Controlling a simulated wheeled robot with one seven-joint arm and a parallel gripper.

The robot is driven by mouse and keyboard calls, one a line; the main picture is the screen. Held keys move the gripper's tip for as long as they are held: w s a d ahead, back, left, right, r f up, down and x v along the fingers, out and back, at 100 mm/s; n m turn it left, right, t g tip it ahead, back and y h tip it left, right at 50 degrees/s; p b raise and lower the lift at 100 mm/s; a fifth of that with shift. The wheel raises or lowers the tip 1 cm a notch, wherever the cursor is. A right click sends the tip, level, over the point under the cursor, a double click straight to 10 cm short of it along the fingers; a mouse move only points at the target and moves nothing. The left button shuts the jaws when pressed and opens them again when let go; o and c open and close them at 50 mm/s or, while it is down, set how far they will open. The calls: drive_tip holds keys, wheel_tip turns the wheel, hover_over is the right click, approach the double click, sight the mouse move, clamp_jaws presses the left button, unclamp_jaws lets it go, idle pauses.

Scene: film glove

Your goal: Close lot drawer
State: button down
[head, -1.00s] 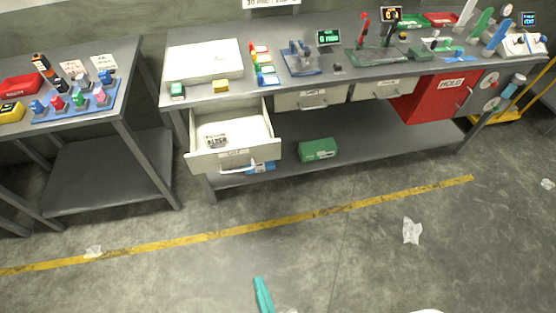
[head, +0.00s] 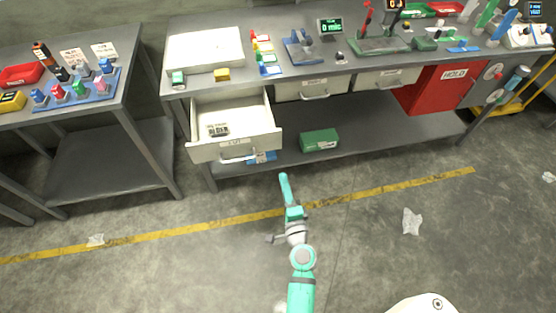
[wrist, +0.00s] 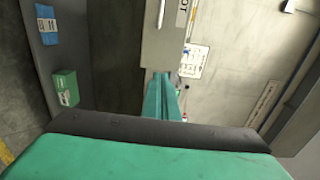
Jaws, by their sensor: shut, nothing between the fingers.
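The lot drawer (head: 266,120) is pulled out from under the left end of the workbench. Its cream front bears a LOT label and a pale bar handle (head: 238,154). A printed card (head: 217,130) lies inside. My gripper (head: 283,176) is shut and empty, in front of and to the right of the drawer front in the head view, apart from the handle there. In the wrist view the teal fingers (wrist: 163,82) point toward the drawer front (wrist: 165,45), overlapping its edge in the picture. Whether they touch it I cannot tell.
Two neighbouring drawers (head: 310,89) (head: 386,78) are shut. A red HOLD box (head: 432,92) hangs farther right. A green box (head: 319,140) and a blue box (head: 262,157) sit on the lower shelf. The floor before the bench is mostly clear, with scraps (head: 412,222).

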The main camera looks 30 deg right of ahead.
sight(273, 142)
drive_tip(key=x, duration=1.3)
drive_tip(key=shift+w+f, duration=0.1)
drive_tip(key=shift+w, duration=0.3)
